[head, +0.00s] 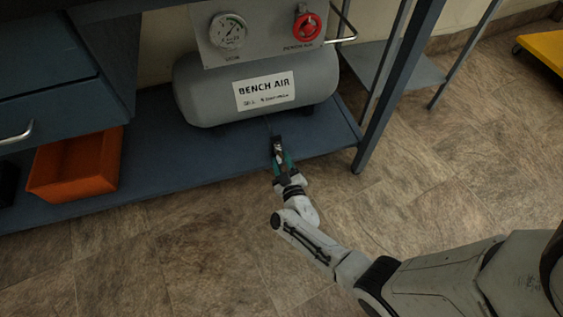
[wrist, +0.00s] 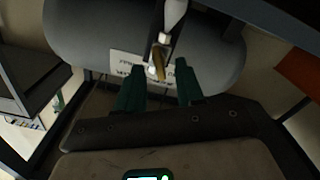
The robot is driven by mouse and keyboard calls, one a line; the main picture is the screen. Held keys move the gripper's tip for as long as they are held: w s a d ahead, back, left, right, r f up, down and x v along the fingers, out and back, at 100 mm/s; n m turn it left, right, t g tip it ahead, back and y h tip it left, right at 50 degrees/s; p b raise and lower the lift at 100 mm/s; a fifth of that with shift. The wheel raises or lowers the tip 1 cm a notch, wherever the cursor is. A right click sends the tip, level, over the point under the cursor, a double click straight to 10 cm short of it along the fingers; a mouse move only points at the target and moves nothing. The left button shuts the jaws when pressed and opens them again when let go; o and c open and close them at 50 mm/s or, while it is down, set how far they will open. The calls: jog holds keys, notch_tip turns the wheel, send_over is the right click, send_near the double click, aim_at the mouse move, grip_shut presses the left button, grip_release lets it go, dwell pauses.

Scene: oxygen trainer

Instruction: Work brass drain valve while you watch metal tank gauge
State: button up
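The grey metal tank (head: 205,99), labelled "BENCH AIR", lies on the blue lower shelf. It also shows at the top of the wrist view (wrist: 85,45). The round white tank gauge (head: 229,32) is on the panel above it; its figures are too small to read. In the wrist view the brass drain valve (wrist: 159,64) hangs under the tank, between and just beyond my fingertips. My gripper (head: 279,149) is below the tank's front in the head view. Its green fingers (wrist: 162,78) stand apart; I cannot tell whether either touches the valve. The valve is not distinct in the head view.
A red round knob (head: 306,27) is on the panel, right of the gauge. An orange bin (head: 75,165) stands on the shelf at left. A blue table leg (head: 388,95) is right of the tank. The floor in front is clear.

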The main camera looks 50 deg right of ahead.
jog(key=shift+w+d, duration=0.25)
jog(key=shift+w, duration=0.1)
grip_shut()
dwell(0.3)
